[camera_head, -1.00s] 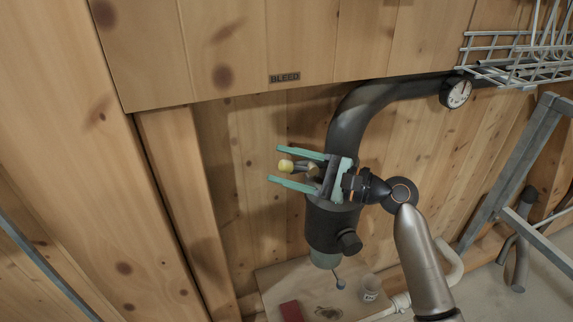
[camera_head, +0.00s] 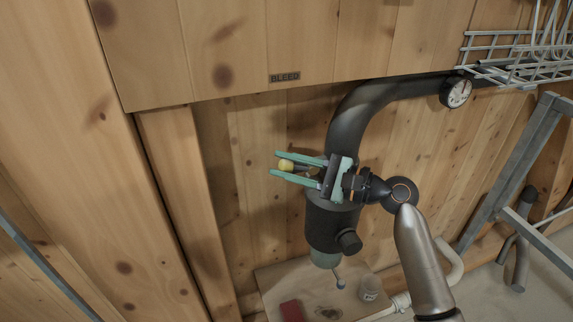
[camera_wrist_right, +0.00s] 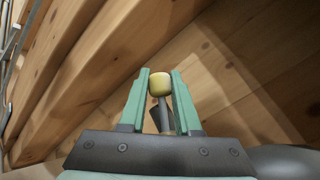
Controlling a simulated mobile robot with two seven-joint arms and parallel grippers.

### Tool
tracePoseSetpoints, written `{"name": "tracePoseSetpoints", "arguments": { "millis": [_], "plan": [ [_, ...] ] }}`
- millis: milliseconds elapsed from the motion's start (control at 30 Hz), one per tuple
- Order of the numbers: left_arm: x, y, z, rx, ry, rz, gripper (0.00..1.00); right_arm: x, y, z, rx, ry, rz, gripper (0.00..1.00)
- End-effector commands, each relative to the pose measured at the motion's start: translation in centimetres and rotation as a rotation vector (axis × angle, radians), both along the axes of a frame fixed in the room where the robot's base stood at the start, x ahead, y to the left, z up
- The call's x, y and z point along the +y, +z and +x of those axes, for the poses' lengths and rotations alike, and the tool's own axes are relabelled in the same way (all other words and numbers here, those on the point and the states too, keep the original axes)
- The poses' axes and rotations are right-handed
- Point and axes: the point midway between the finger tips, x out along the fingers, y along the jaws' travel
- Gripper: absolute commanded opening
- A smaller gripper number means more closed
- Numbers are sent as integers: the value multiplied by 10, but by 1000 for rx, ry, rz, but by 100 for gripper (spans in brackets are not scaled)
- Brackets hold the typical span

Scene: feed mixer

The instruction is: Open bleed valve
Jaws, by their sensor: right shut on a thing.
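The bleed valve shows as a yellow knob (camera_head: 286,166) on a short dark stem, below the BLEED label (camera_head: 285,77) and in front of the black pipe body (camera_head: 330,226). My right gripper (camera_head: 274,163) has its green fingers on either side of the knob and stem, shut on the valve. In the right wrist view the yellow knob (camera_wrist_right: 160,84) sits between the fingertips of the right gripper (camera_wrist_right: 160,80), with the dark stem below it. Part of the valve's stem and its mount are hidden by the fingers. My left gripper is not in view.
A gauge (camera_head: 457,92) sits on the thick black pipe at the upper right, near a white wire rack (camera_head: 515,60). A board below holds a red block (camera_head: 291,311) and a small cup (camera_head: 369,287). A grey metal frame (camera_head: 515,165) stands at the right.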

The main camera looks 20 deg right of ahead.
Motion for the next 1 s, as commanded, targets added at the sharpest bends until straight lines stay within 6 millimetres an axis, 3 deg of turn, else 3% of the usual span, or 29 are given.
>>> {"name": "tracePoseSetpoints", "arguments": {
  "millis": [767,1000],
  "plan": [
    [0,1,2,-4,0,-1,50,0,0,0,1,0,-1,0],
    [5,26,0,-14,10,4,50,2,1,0,2,0,-93,0]
  ]
}}
